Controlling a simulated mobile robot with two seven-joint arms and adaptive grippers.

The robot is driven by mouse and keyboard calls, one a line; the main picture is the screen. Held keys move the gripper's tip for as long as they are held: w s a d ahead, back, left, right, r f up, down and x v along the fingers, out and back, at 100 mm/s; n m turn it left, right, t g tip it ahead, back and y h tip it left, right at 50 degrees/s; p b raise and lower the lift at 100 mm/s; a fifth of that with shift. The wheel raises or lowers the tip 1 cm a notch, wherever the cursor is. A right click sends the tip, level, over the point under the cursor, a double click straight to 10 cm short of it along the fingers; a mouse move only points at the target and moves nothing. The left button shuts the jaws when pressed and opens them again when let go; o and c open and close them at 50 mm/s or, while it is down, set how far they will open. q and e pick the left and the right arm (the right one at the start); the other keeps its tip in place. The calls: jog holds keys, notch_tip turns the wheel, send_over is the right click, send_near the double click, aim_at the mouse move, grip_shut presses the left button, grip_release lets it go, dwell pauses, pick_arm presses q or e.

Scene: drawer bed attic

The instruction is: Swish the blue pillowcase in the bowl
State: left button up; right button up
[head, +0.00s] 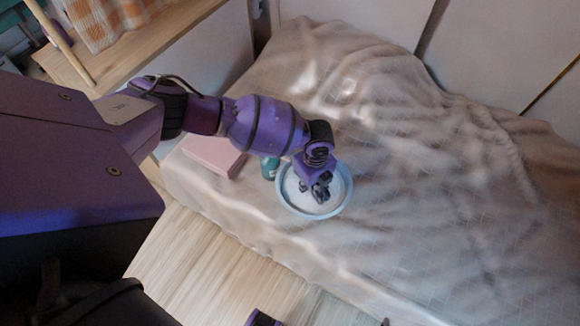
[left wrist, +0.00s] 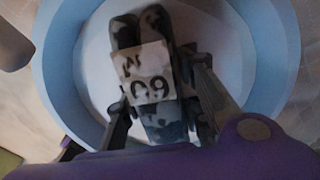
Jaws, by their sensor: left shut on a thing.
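The bowl (head: 345,202) is round with a light blue rim and a whitish inside, and stands on the bed. It also fills much of the left wrist view (left wrist: 270,45). My left gripper (head: 320,192) reaches down over the bowl, inside its rim. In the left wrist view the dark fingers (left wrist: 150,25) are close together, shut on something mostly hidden. A pale square with dark marks (left wrist: 148,72) shows at the fingers; I cannot tell whether it is a label or a held thing. No blue cloth can be made out clearly.
A pink box (head: 213,154) lies on the bed left of the bowl. A small green container (head: 269,167) stands close to the bowl's left rim. The rumpled pale bedcover (head: 440,190) is clear to the right. Wooden floor (head: 215,265) lies below the bed's edge.

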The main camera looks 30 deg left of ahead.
pick_arm(q)
jog(key=shift+w+a+r, duration=0.15)
jog(key=shift+a, duration=0.05)
jog(key=shift+d, duration=1.15)
jog(key=shift+a, duration=0.6)
jog(key=shift+a, duration=0.5)
jog(key=shift+d+p, duration=0.3)
jog(key=shift+d, duration=0.8)
jog(key=shift+a, duration=0.6)
